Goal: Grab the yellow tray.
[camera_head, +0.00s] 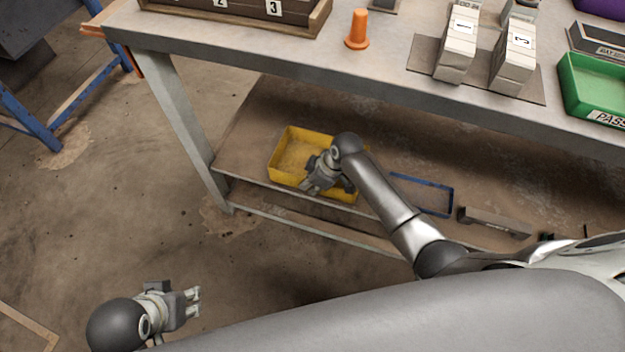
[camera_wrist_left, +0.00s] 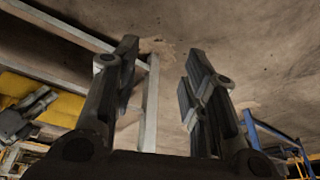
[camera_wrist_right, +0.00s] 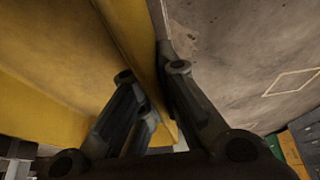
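The yellow tray (camera_head: 285,152) is on the lower shelf under the workbench, near its left end. My right gripper (camera_head: 312,188) is at the tray's front side and hides part of it in the head view. In the right wrist view the tray's yellow wall (camera_wrist_right: 128,35) passes between the fingers of the right gripper (camera_wrist_right: 152,75), which look closed in on both sides of it. My left gripper (camera_head: 197,301) is open and empty over the floor at the lower left. Its two fingers (camera_wrist_left: 150,60) stand apart in the left wrist view.
The lower shelf (camera_head: 250,125) also holds a blue frame (camera_head: 422,177) and a grey bar (camera_head: 492,222) to the right. Above, the bench top carries an orange cone (camera_head: 357,30), numbered blocks and a green tray (camera_head: 585,88). The bench leg (camera_head: 180,130) stands left of the yellow tray.

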